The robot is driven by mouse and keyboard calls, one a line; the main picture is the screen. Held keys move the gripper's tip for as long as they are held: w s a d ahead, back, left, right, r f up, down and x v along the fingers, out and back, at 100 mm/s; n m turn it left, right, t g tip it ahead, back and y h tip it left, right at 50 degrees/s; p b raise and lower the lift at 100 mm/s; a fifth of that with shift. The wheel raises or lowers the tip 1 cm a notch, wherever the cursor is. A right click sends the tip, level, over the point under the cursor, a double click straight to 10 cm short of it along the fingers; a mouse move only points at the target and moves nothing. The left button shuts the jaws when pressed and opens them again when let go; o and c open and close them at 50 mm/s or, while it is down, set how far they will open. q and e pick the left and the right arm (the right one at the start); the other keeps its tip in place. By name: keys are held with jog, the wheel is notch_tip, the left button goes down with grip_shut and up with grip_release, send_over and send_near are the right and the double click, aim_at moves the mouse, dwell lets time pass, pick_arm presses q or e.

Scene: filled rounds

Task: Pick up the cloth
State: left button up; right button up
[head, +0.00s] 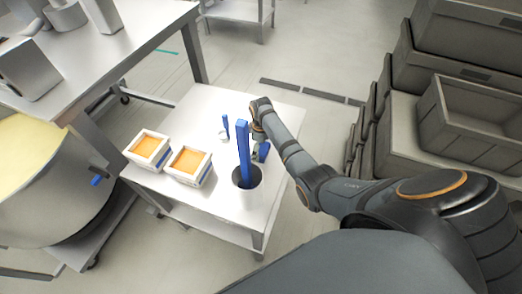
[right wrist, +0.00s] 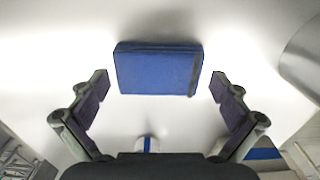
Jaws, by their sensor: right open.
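The cloth (right wrist: 158,70) is a blue folded rectangle lying flat on the white table top, in the upper middle of the right wrist view. In the head view it appears as a small blue patch (head: 262,152), partly hidden by my right gripper (head: 257,141). The right gripper (right wrist: 161,80) is open and empty. In the right wrist view its two fingertips stand apart, one on each side of the cloth, with gaps between them and its edges. My left gripper is not in view.
Grey crates (head: 475,112) stand at right.

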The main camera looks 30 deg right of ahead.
aim_at(261, 149)
jog(key=shift+f, duration=0.2)
jog(key=c, duration=0.9)
jog(key=shift+r, duration=0.1)
notch_tip(261, 149, up, 10)
jog(key=shift+b, duration=0.45)
jog(key=o, duration=0.5)
jog(key=c, duration=0.3)
jog(key=shift+c, duration=0.2)
